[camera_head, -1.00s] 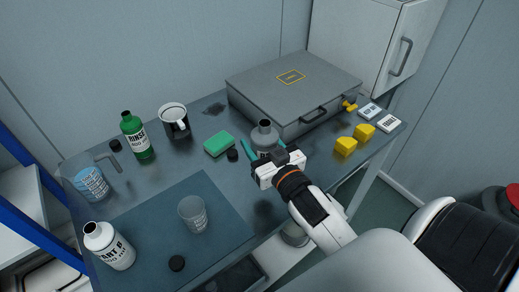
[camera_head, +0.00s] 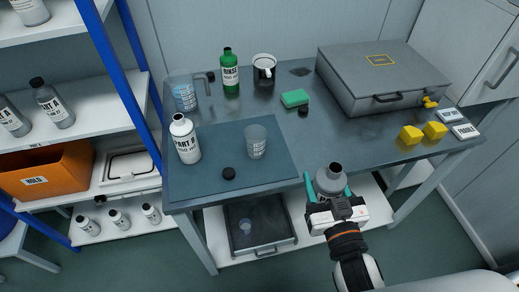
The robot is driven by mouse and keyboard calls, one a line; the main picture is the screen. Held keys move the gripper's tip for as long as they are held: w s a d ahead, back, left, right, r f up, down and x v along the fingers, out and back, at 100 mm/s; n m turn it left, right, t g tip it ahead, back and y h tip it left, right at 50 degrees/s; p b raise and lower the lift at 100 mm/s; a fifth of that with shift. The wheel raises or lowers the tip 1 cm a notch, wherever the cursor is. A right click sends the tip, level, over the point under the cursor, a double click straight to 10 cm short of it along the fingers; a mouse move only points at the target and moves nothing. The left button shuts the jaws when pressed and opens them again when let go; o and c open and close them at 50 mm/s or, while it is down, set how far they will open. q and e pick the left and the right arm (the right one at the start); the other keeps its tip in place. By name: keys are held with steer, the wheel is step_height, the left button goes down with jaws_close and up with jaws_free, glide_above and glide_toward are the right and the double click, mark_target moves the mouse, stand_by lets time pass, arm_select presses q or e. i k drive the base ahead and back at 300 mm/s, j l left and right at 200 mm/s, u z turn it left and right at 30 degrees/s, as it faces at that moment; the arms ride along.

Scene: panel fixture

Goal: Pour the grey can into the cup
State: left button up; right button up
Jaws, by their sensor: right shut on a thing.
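My right gripper (camera_head: 329,193) is shut on the grey can (camera_head: 331,181), with a teal finger showing at its left side. The can is upright with its dark open mouth facing up, and shows in front of the table's front edge. A clear, empty-looking cup (camera_head: 256,142) stands upright on the dark mat (camera_head: 215,135), to the left of and beyond the can, apart from it. My left gripper is not in view.
A blue-marked jug (camera_head: 183,93), green bottle (camera_head: 230,72), mug (camera_head: 264,69), sponge (camera_head: 295,98) and grey case (camera_head: 375,85) stand behind.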

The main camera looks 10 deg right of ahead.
mark_target(255, 135)
steer(key=k+l+u, duration=0.1)
steer(key=u, duration=1)
steer(key=l+u, duration=0.1)
steer(key=l, duration=0.55)
